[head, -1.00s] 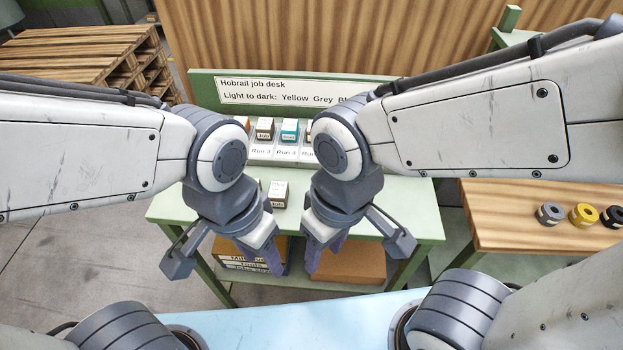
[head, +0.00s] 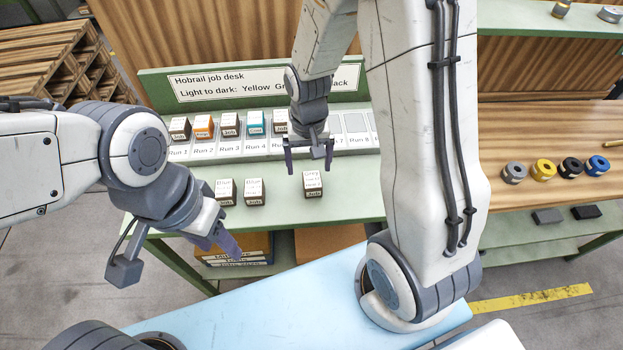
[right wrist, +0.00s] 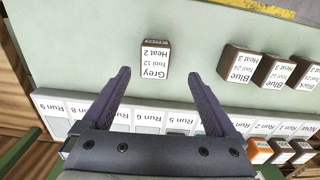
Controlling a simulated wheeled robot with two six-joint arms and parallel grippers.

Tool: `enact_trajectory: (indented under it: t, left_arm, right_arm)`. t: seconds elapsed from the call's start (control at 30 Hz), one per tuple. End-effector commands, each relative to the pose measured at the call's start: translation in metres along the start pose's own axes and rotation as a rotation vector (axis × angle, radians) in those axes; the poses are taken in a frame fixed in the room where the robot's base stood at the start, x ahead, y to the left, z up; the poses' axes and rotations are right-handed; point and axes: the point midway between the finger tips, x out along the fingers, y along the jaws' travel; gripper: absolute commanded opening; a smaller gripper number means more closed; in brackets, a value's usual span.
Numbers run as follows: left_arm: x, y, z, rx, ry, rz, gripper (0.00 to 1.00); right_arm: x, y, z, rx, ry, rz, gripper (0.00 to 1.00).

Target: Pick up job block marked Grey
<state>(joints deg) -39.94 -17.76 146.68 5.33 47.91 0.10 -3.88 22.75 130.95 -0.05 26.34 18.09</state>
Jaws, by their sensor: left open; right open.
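The job block marked Grey (head: 313,184) stands alone on the green desk (head: 350,200), to the right of two other blocks. In the right wrist view the Grey block (right wrist: 155,60) reads "Grey Tool 12 Heat 2" and lies ahead of the fingertips, between their lines and apart from them. My right gripper (head: 310,170) is open and empty above the desk, just behind the Grey block; its fingers also show in the right wrist view (right wrist: 160,82). My left gripper (head: 222,246) hangs at the desk's front left edge, open, with nothing seen in it.
Two blocks marked Blue (head: 226,191) (right wrist: 270,70) stand left of the Grey one. A run rack (head: 205,150) behind holds several blocks in its left slots. A sign board (head: 265,83) stands behind it. A wooden bench (head: 540,185) with coloured rings is at right.

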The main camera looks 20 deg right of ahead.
Motion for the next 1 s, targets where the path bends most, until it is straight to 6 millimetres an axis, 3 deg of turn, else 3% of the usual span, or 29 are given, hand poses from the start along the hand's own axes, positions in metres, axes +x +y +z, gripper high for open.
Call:
enact_trajectory:
  t: [0.63,0.97,1.0]
  left_arm:
    - [-0.017,0.001,-0.001,-0.001,0.0,0.0,0.5]
    - [-0.017,0.001,-0.001,-0.001,0.0,0.0,0.5]
    - [-0.017,0.001,-0.001,-0.001,0.0,0.0,0.5]
  right_arm:
    - [0.068,0.009,0.0,-0.002,-0.003,0.001,0.93]
    - [0.076,0.008,-0.001,-0.002,0.001,0.0,0.93]
    - [0.076,0.008,-0.001,-0.002,0.001,0.0,0.85]
